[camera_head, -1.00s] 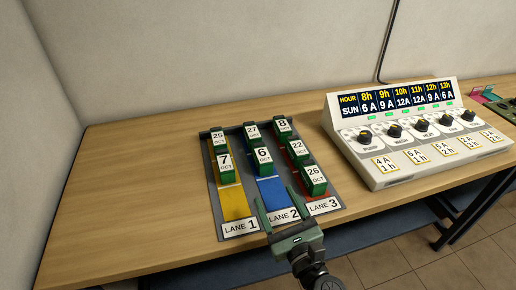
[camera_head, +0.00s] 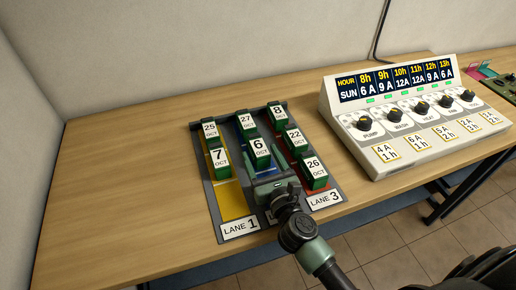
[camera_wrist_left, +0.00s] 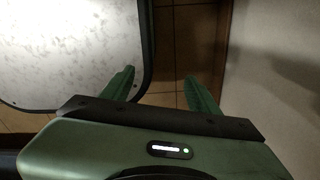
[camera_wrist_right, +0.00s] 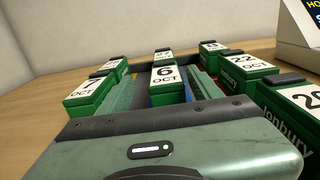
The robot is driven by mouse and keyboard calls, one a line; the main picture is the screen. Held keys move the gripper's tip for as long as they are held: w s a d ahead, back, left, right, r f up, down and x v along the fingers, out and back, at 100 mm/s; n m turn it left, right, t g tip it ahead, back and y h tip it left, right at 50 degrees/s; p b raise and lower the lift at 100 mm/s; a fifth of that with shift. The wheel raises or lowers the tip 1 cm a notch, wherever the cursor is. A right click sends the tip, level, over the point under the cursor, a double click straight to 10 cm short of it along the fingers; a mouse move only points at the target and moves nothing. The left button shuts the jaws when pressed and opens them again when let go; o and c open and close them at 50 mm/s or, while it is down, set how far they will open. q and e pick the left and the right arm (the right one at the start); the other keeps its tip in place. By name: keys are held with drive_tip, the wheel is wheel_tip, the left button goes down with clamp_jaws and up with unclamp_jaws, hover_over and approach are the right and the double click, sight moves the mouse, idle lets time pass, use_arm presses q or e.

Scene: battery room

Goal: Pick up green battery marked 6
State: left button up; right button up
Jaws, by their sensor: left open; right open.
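The green battery marked 6 (camera_head: 259,148) stands in the middle lane, lane 2, with its white "6 OCT" label facing up. It also shows in the right wrist view (camera_wrist_right: 166,77). My right gripper (camera_head: 264,170) is open, low over lane 2, at the near end of this battery. In the right wrist view its fingers (camera_wrist_right: 165,90) lie to the left and right of the battery, and I cannot tell whether they touch it. My left gripper (camera_wrist_left: 160,88) is open and empty, away from the batteries, above the floor beside a pale panel.
Battery 7 (camera_head: 220,158) stands close by in lane 1, batteries 22 (camera_head: 294,138) and 26 (camera_head: 315,170) in lane 3. Batteries 25 (camera_head: 210,130), 27 (camera_head: 246,122) and 8 (camera_head: 277,113) are behind. A control console (camera_head: 400,125) stands to the right. The table (camera_head: 120,180) is clear on the left.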

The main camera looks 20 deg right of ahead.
sight(258, 145)
drive_tip(key=w, duration=0.4)
drive_tip(key=shift+d, duration=0.3)
drive_tip(key=shift+w+f, duration=0.1)
drive_tip(key=shift+w, duration=0.4)
drive_tip(key=shift+s, duration=0.1)
clamp_jaws()
